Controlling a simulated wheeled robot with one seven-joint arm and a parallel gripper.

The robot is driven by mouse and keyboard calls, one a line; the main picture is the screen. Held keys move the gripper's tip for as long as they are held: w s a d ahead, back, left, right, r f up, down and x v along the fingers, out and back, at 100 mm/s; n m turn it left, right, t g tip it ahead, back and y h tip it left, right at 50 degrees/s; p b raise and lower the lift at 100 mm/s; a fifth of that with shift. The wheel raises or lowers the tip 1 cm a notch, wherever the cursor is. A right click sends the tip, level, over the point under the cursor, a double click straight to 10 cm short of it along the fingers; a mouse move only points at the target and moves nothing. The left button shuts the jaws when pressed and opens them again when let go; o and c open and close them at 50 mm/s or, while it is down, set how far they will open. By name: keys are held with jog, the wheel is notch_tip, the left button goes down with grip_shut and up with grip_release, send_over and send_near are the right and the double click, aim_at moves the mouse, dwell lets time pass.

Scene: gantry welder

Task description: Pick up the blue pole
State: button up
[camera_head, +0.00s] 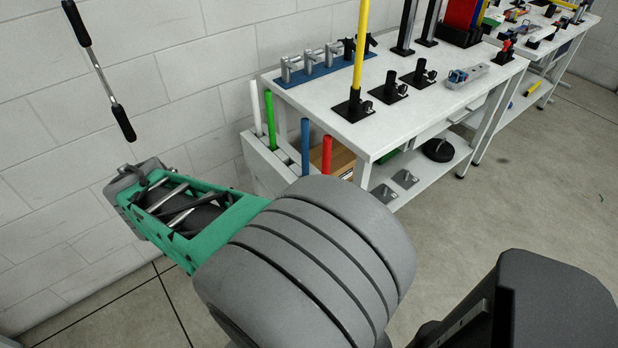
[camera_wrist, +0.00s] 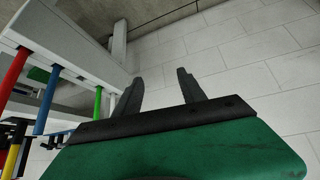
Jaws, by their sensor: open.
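The blue pole (camera_head: 305,147) stands upright in a white bin (camera_head: 262,166) at the left end of the workbench, between a green pole (camera_head: 270,120) and a red pole (camera_head: 327,154). In the wrist view the blue pole (camera_wrist: 46,103) shows at the left, between the red and green poles. My gripper (camera_wrist: 157,76) is open, with nothing between its fingers, and faces the white wall. In the head view my gripper's green housing is left of the bin, apart from the poles; its fingertips cannot be made out clearly. The pole's lower end is hidden in the bin.
A white pole (camera_head: 256,108) shares the bin. The white workbench (camera_head: 430,105) carries black holders, a tall yellow pole (camera_head: 361,45) and a blue rack (camera_head: 318,70). A rod with black grips (camera_head: 86,40) is at the upper left. The floor in front is clear.

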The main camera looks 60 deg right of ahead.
aim_at(308, 138)
jog(key=s+d+f+m+h+b, duration=0.1)
jog(key=d+f+m+h+b, duration=0.15)
jog(key=d, duration=0.45)
jog(key=s+d+f+m+h+b, duration=0.1)
jog(key=d+f+m+h, duration=0.1)
jog(key=d+f, duration=0.35)
jog(key=s+d+m+g+h+b, duration=0.1)
jog(key=s+d+h+b, duration=0.1)
jog(key=s+d, duration=0.2)
jog(key=s+d+m+g+h+b, duration=0.1)
jog(key=s+d+m+h+b, duration=0.1)
jog(key=d, duration=0.8)
jog(key=s+d+m+g+h+b, duration=0.1)
jog(key=s+d+h+b, duration=0.1)
jog(key=s+d+h, duration=0.2)
jog(key=shift+s+d+f+m+g+h, duration=0.15)
jog(key=shift+s+d+m+g+h, duration=0.15)
jog(key=shift+s+d, duration=1.25)
jog(key=d, duration=0.5)
jog(key=w+d+p, duration=0.1)
jog(key=d, duration=0.1)
jog(key=shift+d+r, duration=0.2)
jog(key=shift+r, duration=0.2)
jog(key=shift+d, duration=0.25)
jog(key=shift+w, duration=0.1)
grip_shut()
